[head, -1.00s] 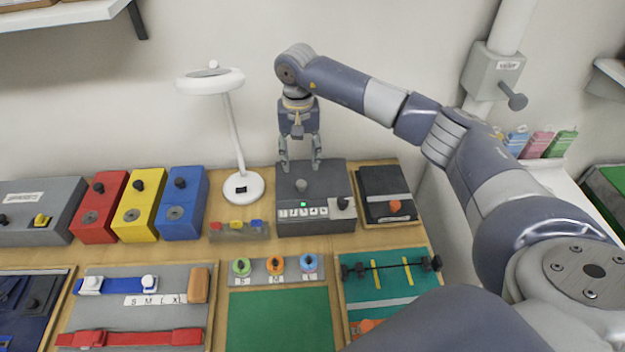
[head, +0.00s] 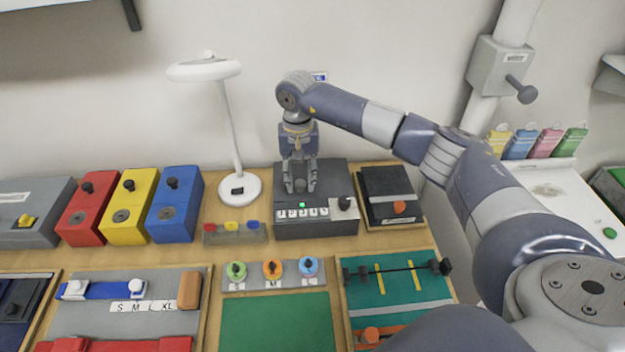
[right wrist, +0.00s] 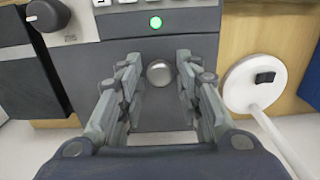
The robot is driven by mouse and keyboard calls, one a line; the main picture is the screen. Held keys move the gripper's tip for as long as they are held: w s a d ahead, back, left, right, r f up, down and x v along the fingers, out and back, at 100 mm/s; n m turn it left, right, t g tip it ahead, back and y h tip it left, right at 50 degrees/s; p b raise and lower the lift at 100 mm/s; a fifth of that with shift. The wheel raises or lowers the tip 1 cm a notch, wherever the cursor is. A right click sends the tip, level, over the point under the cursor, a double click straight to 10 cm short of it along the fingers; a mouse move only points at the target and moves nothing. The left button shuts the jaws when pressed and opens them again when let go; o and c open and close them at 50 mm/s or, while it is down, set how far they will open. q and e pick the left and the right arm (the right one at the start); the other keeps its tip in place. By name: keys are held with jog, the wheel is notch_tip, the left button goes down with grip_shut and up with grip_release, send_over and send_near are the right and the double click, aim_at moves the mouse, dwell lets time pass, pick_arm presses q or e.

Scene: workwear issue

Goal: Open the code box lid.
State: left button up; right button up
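The code box (head: 334,181) is a dark grey box at the back of the bench, with its lid down. Its front has a green light (head: 302,204), a row of white keys (head: 302,213) and a dark knob (head: 345,203) at the right. A round metal lid knob (right wrist: 159,72) shows in the right wrist view. My right gripper (head: 299,187) points down over the lid, fingers open. In the right wrist view my right gripper (right wrist: 159,78) has a finger on each side of the lid knob, with gaps between. My left gripper is not in view.
A white lamp (head: 238,188) stands left of the code box, beside blue (head: 176,205), yellow (head: 130,210) and red (head: 86,212) boxes. A black case (head: 388,187) sits close on the right. A strip of coloured knobs (head: 272,270) lies in front.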

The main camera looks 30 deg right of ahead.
jog(key=shift+c, duration=1.2)
jog(key=shift+w+d+r, duration=0.1)
jog(key=shift+w+r, duration=0.05)
jog(key=shift+r, duration=0.4)
jog(key=shift+w+d+r, duration=0.1)
jog(key=shift+r, duration=0.4)
jog(key=shift+w+r, duration=0.1)
jog(key=shift+w+d+r+p, duration=0.1)
jog(key=shift+w+r+p, duration=0.1)
jog(key=shift+r, duration=0.25)
jog(key=shift+w+d+r+p, duration=0.1)
jog(key=shift+w+r+p, duration=0.1)
jog(key=shift+r, duration=0.2)
jog(key=shift+c, duration=0.3)
jog(key=shift+r, duration=0.1)
